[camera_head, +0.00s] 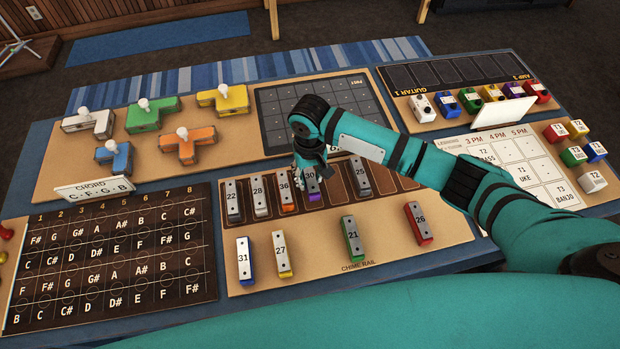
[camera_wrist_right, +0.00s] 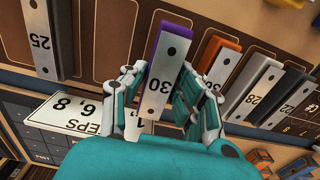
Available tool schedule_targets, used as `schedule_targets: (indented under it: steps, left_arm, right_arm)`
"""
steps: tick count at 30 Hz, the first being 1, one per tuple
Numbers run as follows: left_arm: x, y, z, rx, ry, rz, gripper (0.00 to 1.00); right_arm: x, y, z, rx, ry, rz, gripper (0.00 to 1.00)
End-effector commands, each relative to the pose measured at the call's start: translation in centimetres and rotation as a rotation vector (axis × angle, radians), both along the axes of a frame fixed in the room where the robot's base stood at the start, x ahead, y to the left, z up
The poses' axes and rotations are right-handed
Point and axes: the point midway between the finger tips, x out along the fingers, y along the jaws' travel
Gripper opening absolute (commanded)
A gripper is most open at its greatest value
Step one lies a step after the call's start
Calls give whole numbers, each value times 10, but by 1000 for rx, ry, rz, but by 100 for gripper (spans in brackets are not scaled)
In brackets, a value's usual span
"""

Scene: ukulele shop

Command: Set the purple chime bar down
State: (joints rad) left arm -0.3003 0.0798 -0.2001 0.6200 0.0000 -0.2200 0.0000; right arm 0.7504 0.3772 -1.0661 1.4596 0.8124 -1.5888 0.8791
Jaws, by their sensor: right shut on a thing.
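The purple chime bar (camera_head: 314,190), a silver-topped bar marked 30, is at the row of dark slots on the chime rail board (camera_head: 310,259). It sits between the orange bar 36 (camera_head: 286,193) and a bare slot. My right gripper (camera_head: 311,168) is over its far end, shut on it. In the right wrist view the bar (camera_wrist_right: 165,60) stands between the two fingers of my right gripper (camera_wrist_right: 165,90). I cannot tell whether its underside touches the slot. My left gripper is not in view.
Bars 22 (camera_head: 233,201), 28 (camera_head: 259,196) and 25 (camera_head: 361,178) stand in the same row. Bars 31 (camera_head: 245,260), 27 (camera_head: 282,261), 21 (camera_head: 352,238) and 26 (camera_head: 418,223) stand nearer. Bare slots lie on either side of bar 25.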

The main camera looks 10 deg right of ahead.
Motion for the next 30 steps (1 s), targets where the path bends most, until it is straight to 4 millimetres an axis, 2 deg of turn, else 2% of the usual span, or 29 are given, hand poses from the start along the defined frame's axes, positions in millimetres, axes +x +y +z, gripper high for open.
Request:
schedule_targets:
  steps: [3, 6, 16, 17, 22, 30]
  left_arm:
    - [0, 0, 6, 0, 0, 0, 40]
    - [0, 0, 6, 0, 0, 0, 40]
    - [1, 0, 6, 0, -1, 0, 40]
    - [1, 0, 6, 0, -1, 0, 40]
    - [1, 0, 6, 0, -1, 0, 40]
    - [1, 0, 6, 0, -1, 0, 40]
  right_arm:
    - [-2, 0, -16, -2, 4, 0, 0]
    - [-1, 0, -23, -1, 2, 1, 0]
    - [-1, 0, -26, 0, 1, 0, 0]
    - [-1, 0, -26, 0, 1, 0, 30]
    - [-1, 0, -26, 0, 1, 0, 52]
    - [-1, 0, -25, -1, 0, 1, 52]
